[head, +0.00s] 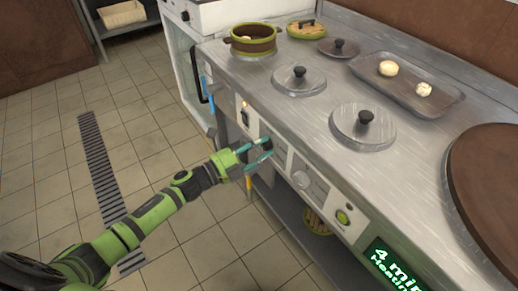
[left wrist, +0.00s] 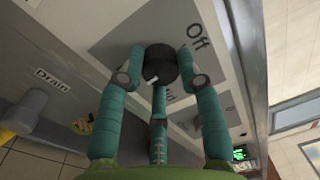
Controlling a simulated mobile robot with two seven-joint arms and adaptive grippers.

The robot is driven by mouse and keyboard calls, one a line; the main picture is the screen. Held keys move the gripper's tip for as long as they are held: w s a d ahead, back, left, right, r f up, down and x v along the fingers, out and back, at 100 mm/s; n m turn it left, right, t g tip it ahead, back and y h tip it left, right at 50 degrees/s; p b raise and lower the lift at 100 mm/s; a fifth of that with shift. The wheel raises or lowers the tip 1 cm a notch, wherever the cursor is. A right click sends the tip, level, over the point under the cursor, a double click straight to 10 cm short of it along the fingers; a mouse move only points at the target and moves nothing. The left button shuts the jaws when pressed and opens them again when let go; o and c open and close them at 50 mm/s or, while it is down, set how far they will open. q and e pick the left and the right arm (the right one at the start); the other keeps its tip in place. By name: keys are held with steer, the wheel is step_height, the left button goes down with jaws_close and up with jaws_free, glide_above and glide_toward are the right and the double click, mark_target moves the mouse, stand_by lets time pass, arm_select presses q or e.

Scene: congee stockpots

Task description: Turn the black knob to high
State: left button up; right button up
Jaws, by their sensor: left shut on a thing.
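The black knob (left wrist: 160,64) is on the stove's front panel, with a white mark near its lower edge in the left wrist view. The word "Off" is printed to its upper right, and another label below it is mostly hidden by a finger. My left gripper (head: 262,154) is at the panel, its teal fingers closed around the knob. In the left wrist view the left gripper (left wrist: 158,78) has a finger on each side of the knob and a third below. In the head view the fingers partly cover the knob (head: 267,143). My right gripper is out of view.
A grey knob (head: 301,180) and a green button (head: 342,217) sit further right on the panel, near a lit display (head: 395,268). A green-brown pot (head: 252,40), lids and a tray (head: 408,88) with two pale pieces stand on top. The tiled floor at left is clear.

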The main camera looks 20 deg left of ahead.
arm_select(q)
steer(key=shift+d+r+m, duration=0.15)
steer(key=shift+r+m, duration=0.05)
steer(key=shift+m, duration=0.5)
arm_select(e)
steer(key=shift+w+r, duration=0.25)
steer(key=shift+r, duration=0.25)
arm_select(q)
steer(key=o, duration=1.2)
steer(key=shift+d, duration=0.1)
steer(key=shift+c, duration=0.2)
steer(key=shift+f, duration=0.1)
steer(key=shift+s+a+f, duration=0.1)
steer(key=shift+a, duration=0.1)
steer(key=shift+s+a, duration=0.2)
steer(key=shift+s, duration=0.1)
steer(key=v, duration=1.1)
